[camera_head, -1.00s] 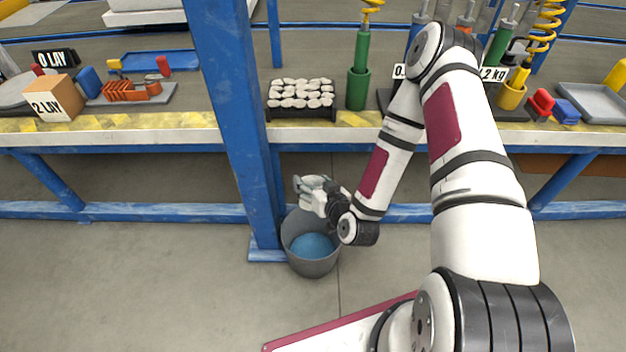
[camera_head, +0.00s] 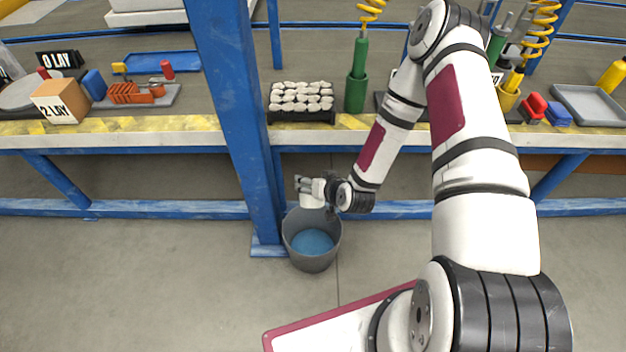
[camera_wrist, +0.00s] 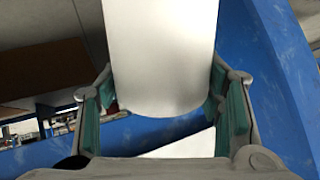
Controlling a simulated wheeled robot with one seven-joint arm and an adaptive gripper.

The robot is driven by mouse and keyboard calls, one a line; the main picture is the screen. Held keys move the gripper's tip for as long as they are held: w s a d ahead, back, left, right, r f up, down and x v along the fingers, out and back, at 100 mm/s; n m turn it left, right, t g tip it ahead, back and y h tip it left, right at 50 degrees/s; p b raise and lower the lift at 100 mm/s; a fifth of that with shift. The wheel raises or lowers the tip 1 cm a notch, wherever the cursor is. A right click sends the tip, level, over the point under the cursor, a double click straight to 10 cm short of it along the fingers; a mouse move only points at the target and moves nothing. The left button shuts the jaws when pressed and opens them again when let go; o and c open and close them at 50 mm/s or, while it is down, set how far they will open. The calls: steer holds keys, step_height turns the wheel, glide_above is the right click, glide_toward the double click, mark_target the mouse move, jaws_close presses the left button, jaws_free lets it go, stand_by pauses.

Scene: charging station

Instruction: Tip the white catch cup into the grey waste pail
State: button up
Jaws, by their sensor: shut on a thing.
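The white catch cup (camera_wrist: 160,55) fills the upper middle of the wrist view, between the teal pads of my gripper (camera_wrist: 165,108). My gripper is shut on it. In the head view my gripper (camera_head: 306,186) is below the bench edge, over the back rim of the grey waste pail (camera_head: 302,258). The cup shows there only as a small white patch (camera_head: 312,201), partly hidden by the fingers. I cannot tell its exact tilt or what is inside it. The pail stands upright on the floor, with a blue surface inside.
A blue post (camera_head: 232,120) stands close left of the pail and gripper. The bench (camera_head: 120,132) with its yellow-marked edge runs above, and a low blue rail (camera_head: 150,210) runs behind. The floor in front of the pail is clear.

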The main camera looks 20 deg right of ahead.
steer(key=g, duration=0.1)
steer(key=w+g+p, duration=0.1)
steer(key=f+g, duration=0.1)
steer(key=shift+w+d+f+m+y+p, duration=0.1)
steer(key=shift+w+d+m+y+p, duration=0.2)
steer(key=shift+w+m+y, duration=0.1)
steer(key=shift+w+d+f+m+g+y, duration=0.1)
steer(key=shift+w+f+m+g+y, duration=0.15)
steer(key=shift+g, duration=0.45)
steer(key=shift+w+f+m+g+y, duration=0.15)
steer(key=shift+f+g, duration=0.2)
steer(key=shift+g, duration=0.35)
